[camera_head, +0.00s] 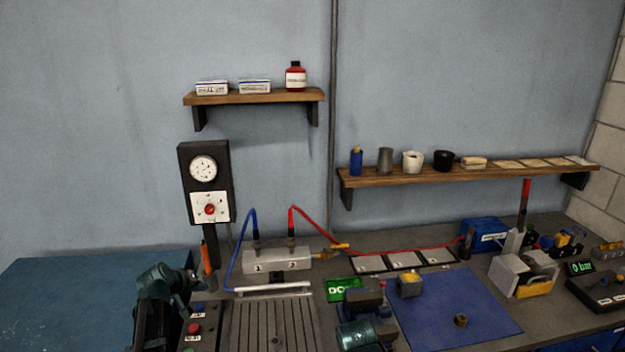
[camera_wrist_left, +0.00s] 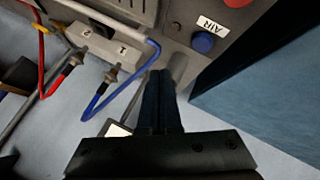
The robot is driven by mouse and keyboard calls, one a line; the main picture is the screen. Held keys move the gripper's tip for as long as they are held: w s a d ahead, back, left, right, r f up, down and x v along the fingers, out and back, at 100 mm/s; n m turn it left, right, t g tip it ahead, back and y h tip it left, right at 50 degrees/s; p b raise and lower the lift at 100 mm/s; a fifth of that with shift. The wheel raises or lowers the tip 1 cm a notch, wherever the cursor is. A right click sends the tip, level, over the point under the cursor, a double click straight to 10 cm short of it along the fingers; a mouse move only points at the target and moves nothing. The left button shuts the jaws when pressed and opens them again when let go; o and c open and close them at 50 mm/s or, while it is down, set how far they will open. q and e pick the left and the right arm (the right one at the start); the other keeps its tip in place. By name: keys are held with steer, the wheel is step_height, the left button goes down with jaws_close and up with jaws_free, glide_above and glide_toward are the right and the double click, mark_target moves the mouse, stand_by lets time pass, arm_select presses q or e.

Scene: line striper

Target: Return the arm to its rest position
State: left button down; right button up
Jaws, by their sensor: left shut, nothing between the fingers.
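In the head view the fingertips are not clear.
Beside the left gripper stand a button box (camera_head: 194,328) and an orange-handled tool (camera_head: 206,258). A manifold (camera_head: 277,262) carries blue and red hoses. Two shelves hang behind.

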arm_select(q)
steer(key=s+d+f+m+g, duration=0.2)
steer(key=s+d, duration=0.3)
steer(key=d, duration=0.4)
steer(key=s+d+f+m+g, duration=0.1)
steer(key=s+d+m+g, duration=0.1)
steer(key=s+d, duration=0.4)
steer(key=s+d+f+m+g, duration=0.2)
steer(key=s+d+m+g, duration=0.1)
steer(key=d, duration=1.1)
steer(key=shift+s+d+f+m, duration=0.1)
steer(key=shift+s+f+m, duration=0.15)
steer(key=shift+s, duration=0.35)
steer(key=shift+s+f+m, duration=0.1)
steer(key=shift+s+m, duration=0.25)
steer(key=shift+s, duration=0.2)
steer(key=s+d+m+g+y, duration=0.2)
steer(key=s+d+m, duration=0.1)
steer(key=s, duration=0.6)
steer(key=shift+s+d+y, duration=0.3)
steer(key=shift+d, duration=0.6)
steer(key=shift+f, duration=0.1)
